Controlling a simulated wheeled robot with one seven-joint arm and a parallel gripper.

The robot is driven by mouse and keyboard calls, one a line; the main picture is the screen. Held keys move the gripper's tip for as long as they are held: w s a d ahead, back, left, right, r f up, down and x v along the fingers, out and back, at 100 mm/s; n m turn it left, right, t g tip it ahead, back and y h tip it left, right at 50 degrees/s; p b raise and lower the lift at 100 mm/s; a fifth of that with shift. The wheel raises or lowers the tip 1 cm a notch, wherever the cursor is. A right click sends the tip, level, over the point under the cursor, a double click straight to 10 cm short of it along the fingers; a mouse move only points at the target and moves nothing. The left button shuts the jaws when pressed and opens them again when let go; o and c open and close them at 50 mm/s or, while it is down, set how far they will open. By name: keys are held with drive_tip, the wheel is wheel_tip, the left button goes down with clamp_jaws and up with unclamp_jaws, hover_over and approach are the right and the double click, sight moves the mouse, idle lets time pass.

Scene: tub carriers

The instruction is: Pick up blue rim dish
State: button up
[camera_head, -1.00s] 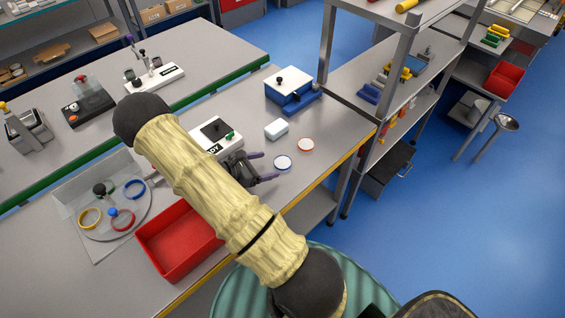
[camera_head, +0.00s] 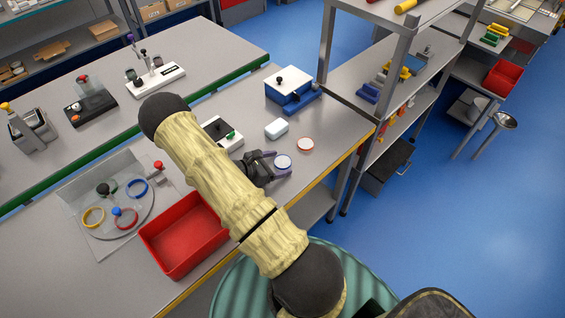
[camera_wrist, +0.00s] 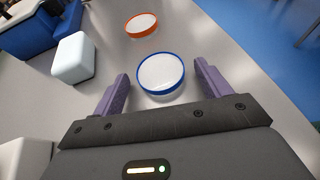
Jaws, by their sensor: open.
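The blue rim dish (camera_wrist: 161,74), a round white dish with a blue edge, lies flat on the grey bench (camera_head: 330,128). In the head view the dish (camera_head: 283,161) is beside my gripper's fingertips. My gripper (camera_wrist: 160,84) is open, with its two purple fingers apart and nothing held. In the wrist view the dish lies ahead of and partly between the fingertips, with no clear contact. The gripper also shows in the head view (camera_head: 277,165), low over the bench.
An orange rim dish (camera_wrist: 141,25) lies just beyond the blue one. A white block (camera_head: 276,128) stands behind the dishes, near a blue and white device (camera_head: 292,92). A red bin (camera_head: 183,243) is at the left. The bench's yellow front edge is close to the dishes.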

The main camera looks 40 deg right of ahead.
sight(277, 164)
drive_tip(key=c, duration=1.1)
drive_tip(key=shift+o, duration=0.2)
drive_tip(key=shift+r, duration=0.15)
wheel_tip(277, 164, up, 10)
drive_tip(key=b, duration=0.1)
drive_tip(key=shift+b, duration=0.4)
